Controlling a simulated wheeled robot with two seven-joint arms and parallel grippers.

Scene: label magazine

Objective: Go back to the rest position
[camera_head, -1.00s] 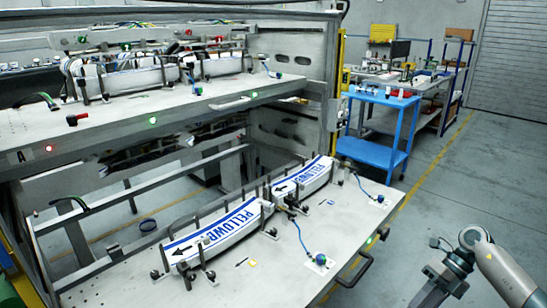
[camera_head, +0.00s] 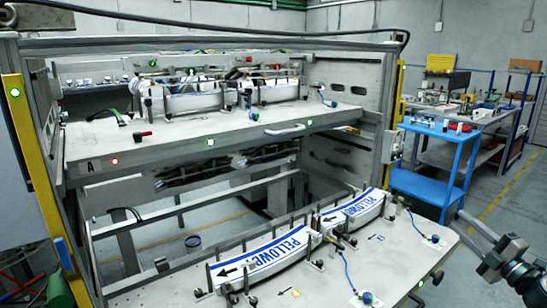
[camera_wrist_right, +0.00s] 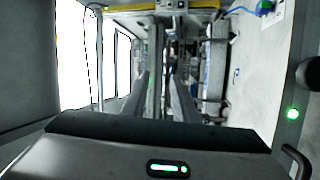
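My right gripper (camera_head: 470,230) shows at the right edge of the head view, beside the front right corner of the lower shelf. In the right wrist view its two fingers (camera_wrist_right: 163,100) stand apart with nothing between them, so it is open and empty. My left gripper is in neither view. Two white label stacks with blue print, a front one (camera_head: 265,259) and a rear one (camera_head: 354,211), lie between upright guides on the lower shelf (camera_head: 335,280). My right gripper is apart from both.
The upper shelf (camera_head: 180,142) carries more white stacks and a grey handle (camera_head: 284,131). A yellow post (camera_head: 396,95) edges the rack. A blue cart (camera_head: 430,180) stands behind at the right. Grey floor is free beyond the right gripper.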

